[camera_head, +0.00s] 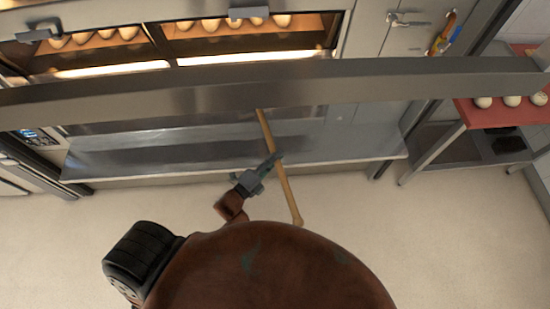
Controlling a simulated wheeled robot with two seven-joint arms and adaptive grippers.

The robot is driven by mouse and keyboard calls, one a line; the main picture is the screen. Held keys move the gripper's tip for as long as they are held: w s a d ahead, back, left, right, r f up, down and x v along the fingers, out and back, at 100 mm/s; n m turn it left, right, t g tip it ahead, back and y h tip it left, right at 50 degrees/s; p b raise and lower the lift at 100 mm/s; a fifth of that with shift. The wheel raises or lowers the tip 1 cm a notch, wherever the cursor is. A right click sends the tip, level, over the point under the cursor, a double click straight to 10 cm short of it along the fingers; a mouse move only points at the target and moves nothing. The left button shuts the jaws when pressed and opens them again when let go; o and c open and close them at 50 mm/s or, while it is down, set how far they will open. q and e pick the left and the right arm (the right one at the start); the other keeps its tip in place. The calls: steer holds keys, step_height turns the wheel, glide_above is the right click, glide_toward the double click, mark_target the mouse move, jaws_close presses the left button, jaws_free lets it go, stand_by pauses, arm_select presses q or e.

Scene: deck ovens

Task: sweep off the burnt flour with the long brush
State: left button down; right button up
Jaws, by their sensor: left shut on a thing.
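The long brush shows only as a pale wooden handle (287,195). It slants from the upper end under a metal bar down to a free lower end above the floor. My left gripper (275,164) is shut on the handle near its middle. The brush head is hidden behind the bar or inside the oven front. No burnt flour can be made out. My right gripper is not in view.
A long steel bar (200,88) crosses in front of the deck ovens. Lit decks above hold several pale loaves (210,25). A steel ledge (345,147) lies below. A red-topped table (480,114) with dough pieces stands right. The pale floor (440,240) is clear.

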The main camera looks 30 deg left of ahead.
mark_target(278, 170)
arm_select(q)
steer(key=shift+r+p, duration=0.35)
steer(key=shift+r, duration=0.45)
steer(key=shift+s+d+f, duration=0.3)
steer(key=shift+s+d, duration=0.2)
steer(key=shift+s, duration=0.25)
steer(key=shift+s+d+p, duration=0.15)
steer(key=shift+s+d, duration=0.35)
steer(key=shift+s, duration=0.35)
steer(key=shift+s+d+p, duration=0.15)
steer(key=shift+s+d, duration=0.35)
steer(key=shift+s, duration=0.3)
steer(key=s+d+p, duration=0.1)
steer(key=s+d, duration=0.4)
steer(key=s, duration=0.3)
steer(key=s+d+p, duration=0.2)
steer(key=s+d, duration=0.3)
steer(key=s, duration=0.4)
steer(key=shift+s+d+r, duration=0.15)
steer(key=shift+d+r, duration=0.05)
steer(key=shift+d, duration=0.15)
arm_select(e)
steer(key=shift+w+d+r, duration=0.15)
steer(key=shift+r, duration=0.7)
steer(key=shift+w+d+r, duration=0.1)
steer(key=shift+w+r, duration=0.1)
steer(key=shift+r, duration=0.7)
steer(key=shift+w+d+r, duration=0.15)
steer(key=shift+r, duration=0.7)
